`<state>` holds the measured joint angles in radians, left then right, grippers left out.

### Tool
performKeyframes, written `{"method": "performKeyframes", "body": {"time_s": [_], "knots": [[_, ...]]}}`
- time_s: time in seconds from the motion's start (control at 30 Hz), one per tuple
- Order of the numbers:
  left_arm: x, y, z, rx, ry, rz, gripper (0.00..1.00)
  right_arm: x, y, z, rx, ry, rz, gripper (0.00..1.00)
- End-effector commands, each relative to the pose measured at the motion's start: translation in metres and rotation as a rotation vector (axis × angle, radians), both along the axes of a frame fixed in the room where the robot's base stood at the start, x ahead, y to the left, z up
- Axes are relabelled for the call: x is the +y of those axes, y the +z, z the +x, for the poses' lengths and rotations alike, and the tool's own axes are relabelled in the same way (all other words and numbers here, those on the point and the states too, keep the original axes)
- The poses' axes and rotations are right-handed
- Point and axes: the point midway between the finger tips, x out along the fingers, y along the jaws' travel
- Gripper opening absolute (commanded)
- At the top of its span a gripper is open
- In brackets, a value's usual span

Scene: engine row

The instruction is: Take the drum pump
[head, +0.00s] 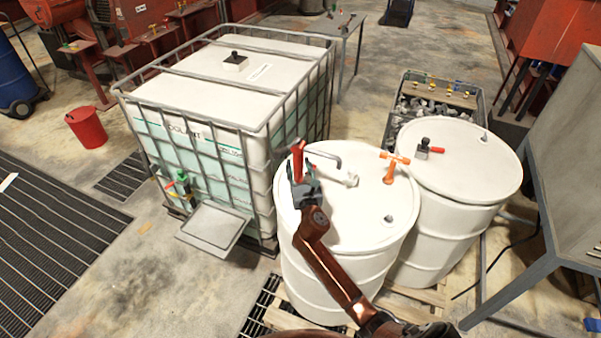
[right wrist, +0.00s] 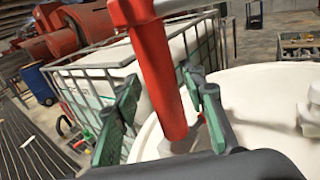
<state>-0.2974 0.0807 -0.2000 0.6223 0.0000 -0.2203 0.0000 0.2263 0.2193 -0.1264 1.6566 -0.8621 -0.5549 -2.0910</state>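The drum pump (head: 297,158) is a red upright tube with a grey bent spout, standing on the top of the near white drum (head: 345,222), by its left rim. In the right wrist view the red tube (right wrist: 163,80) rises between the green fingers. My right gripper (head: 304,186) is at the pump, with its fingers on either side of the tube. The fingers look spread, with a gap on the left side; contact on the right side is unclear. My left gripper is not in view.
An orange T-shaped tool (head: 393,167) stands on the near drum's far right edge. A second white drum (head: 465,165) with a red-handled valve (head: 427,149) stands to the right. A caged coolant tank (head: 225,110) stands close on the left. A grey bench (head: 570,150) is at right.

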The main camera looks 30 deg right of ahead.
Motion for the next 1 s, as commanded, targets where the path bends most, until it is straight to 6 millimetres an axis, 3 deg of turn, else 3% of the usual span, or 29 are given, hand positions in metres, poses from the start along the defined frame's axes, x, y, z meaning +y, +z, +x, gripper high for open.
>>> {"method": "performKeyframes", "body": {"time_s": [0.1, 0.23, 0.53, 0.7, 1.0], "knots": [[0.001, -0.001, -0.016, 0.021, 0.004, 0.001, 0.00, 0.000, 0.000, 0.000, 0.000, 0.000, 0.000, 0.29], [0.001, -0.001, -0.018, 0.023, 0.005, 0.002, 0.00, 0.000, 0.000, 0.000, 0.000, 0.000, 0.000, 0.20], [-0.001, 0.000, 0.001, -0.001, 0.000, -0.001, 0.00, 0.000, 0.000, 0.000, 0.000, 0.000, 0.000, 0.00], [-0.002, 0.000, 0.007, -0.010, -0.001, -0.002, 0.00, 0.000, 0.000, 0.000, 0.001, 0.000, 0.000, 0.00], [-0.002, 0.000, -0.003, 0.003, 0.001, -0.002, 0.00, 0.001, 0.004, 0.000, -0.007, 0.001, -0.002, 0.00]]}}
